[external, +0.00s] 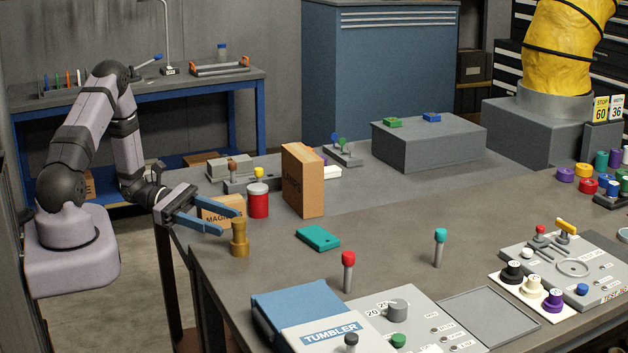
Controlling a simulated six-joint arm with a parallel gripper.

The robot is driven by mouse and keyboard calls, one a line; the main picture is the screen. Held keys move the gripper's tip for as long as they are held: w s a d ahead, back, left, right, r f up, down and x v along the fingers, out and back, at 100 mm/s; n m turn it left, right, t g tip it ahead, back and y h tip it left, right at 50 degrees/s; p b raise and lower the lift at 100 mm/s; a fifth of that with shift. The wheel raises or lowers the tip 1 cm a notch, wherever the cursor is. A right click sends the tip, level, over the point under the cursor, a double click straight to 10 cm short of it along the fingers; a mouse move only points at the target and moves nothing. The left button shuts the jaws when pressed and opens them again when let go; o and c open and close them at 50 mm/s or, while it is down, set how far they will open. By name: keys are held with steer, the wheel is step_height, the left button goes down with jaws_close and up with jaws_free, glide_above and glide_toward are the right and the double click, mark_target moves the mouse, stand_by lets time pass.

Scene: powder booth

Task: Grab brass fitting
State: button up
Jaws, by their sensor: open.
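The brass fitting (239,240) stands upright near the left edge of the grey table. It has a stepped, round body in a gold-brown colour. My gripper (229,222) reaches in from the left with two blue fingers spread apart. The fingertips are close to the upper part of the fitting. From this view I cannot tell whether the fitting is between the fingers or just beyond them. The gripper is open and holds nothing that I can see.
A red jar (258,203), a small cardboard box (222,208) and a tall cardboard box (303,182) stand close behind the gripper. A teal flat block (318,238) lies right of the fitting. The blue tumbler unit (295,303) is in front.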

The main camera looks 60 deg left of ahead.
mark_target(239, 226)
steer(key=shift+n+t+h, duration=0.3)
steer(key=shift+n+h, duration=0.3)
steer(key=shift+n, duration=0.3)
steer(key=s+d, duration=0.1)
steer(key=r, duration=0.1)
steer(key=s+d, duration=0.1)
steer(key=shift+s+d+r, duration=0.25)
steer(key=shift+s+d, duration=0.1)
steer(key=shift+x, duration=0.8)
steer(key=shift+f+p+x, duration=0.2)
steer(key=shift+p+x, duration=1.35)
steer(key=shift+x, duration=1.35)
steer(key=shift+w+a, duration=0.15)
steer(key=shift+c, duration=0.6)
jaws_close()
steer(key=shift+r, duration=0.15)
steer(key=shift+r+b, duration=0.65)
steer(key=shift+r, duration=4.2)
